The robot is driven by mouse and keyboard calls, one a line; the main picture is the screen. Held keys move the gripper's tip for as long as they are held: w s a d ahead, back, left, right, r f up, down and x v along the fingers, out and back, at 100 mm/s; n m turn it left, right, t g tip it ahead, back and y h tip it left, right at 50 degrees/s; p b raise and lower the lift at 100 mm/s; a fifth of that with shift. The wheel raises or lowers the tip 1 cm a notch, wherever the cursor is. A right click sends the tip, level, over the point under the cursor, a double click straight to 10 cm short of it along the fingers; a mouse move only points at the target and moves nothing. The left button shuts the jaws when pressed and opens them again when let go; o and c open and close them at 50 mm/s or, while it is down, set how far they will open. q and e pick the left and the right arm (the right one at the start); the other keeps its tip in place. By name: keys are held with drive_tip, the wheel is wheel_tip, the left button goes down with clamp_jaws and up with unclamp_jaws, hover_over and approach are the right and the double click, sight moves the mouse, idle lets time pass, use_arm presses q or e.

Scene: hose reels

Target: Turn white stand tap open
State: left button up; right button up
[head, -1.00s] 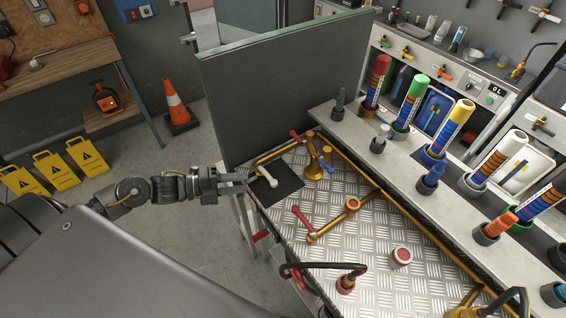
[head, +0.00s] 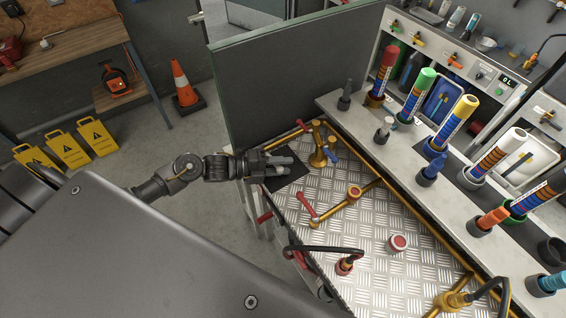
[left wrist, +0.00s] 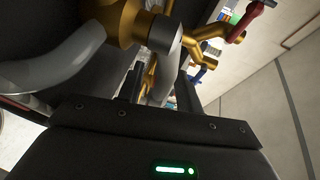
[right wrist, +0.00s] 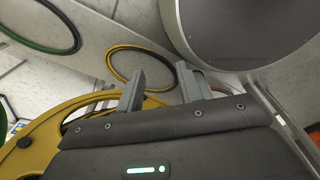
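The white tap lever (left wrist: 65,60) shows large at the left of the left wrist view, joined to a gold tap body (left wrist: 122,18) with a grey end cap. My left gripper (head: 284,166) is over the black mat at the bench's far left corner; in the head view it covers the lever. In the left wrist view the left fingers (left wrist: 158,88) stand apart, with the lever to their left, not clearly between them. A pale strip shows in their gap; I cannot tell what it is. My right gripper (right wrist: 162,88) is open and empty, seen only in its wrist view.
A black mat (head: 290,182) lies under the left gripper. A dark panel (head: 290,85) stands behind it. A gold tap with a blue lever (head: 319,150) is close to its right. Red-lever pipework (head: 312,212) lies nearer. Yellow and green hose rings (right wrist: 140,65) show near the right gripper.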

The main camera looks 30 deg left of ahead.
use_arm(q)
drive_tip(key=shift+w+d+f, duration=0.1)
drive_tip(key=shift+d, duration=0.05)
clamp_jaws()
idle(0.4)
